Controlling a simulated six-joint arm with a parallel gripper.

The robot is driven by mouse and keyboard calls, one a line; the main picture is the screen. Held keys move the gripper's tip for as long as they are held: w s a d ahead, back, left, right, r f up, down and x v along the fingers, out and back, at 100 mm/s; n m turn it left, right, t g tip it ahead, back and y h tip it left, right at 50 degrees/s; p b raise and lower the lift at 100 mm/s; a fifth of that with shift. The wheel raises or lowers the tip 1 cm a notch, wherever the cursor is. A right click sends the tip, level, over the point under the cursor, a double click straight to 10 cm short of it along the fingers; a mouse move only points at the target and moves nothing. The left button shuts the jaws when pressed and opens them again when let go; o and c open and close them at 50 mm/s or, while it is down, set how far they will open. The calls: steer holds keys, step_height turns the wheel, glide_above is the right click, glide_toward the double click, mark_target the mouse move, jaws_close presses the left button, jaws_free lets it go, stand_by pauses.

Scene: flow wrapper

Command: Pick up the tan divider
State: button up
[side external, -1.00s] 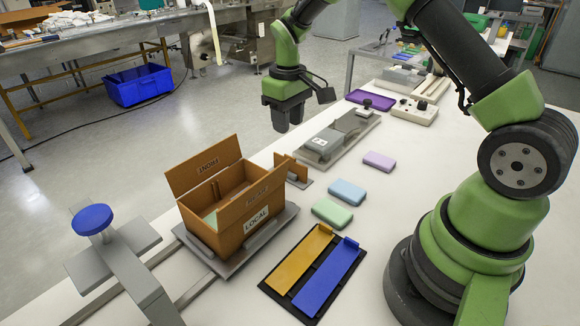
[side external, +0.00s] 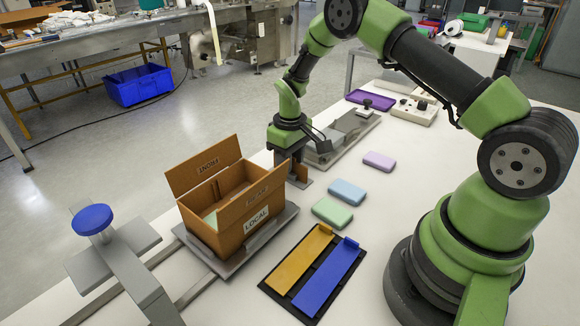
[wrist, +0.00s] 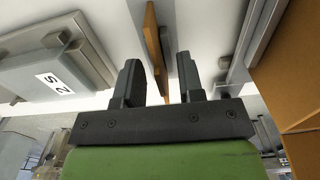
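The tan divider stands upright, a thin orange-brown panel (wrist: 152,40) in the wrist view; in the side view a small part of it (side external: 302,172) shows just right of the brown box, partly hidden by my gripper. My gripper (side external: 285,162) points down right at the divider. In the wrist view my gripper (wrist: 160,80) has its two dark fingers apart, with the divider's panel edge-on in the gap between them. Contact with either finger cannot be seen.
A brown open-topped box (side external: 225,243) labelled LOCAL stands close on the left. A grey fixture (side external: 330,150) lies behind on the right. Purple (side external: 379,161), blue (side external: 347,192) and green (side external: 332,212) blocks lie to the right. Yellow and blue strips lie on a black tray (side external: 272,288) in front.

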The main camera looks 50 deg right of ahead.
jaws_close()
step_height(320, 180, up, 10)
steer(key=shift+r, duration=0.1)
stand_by(0.5)
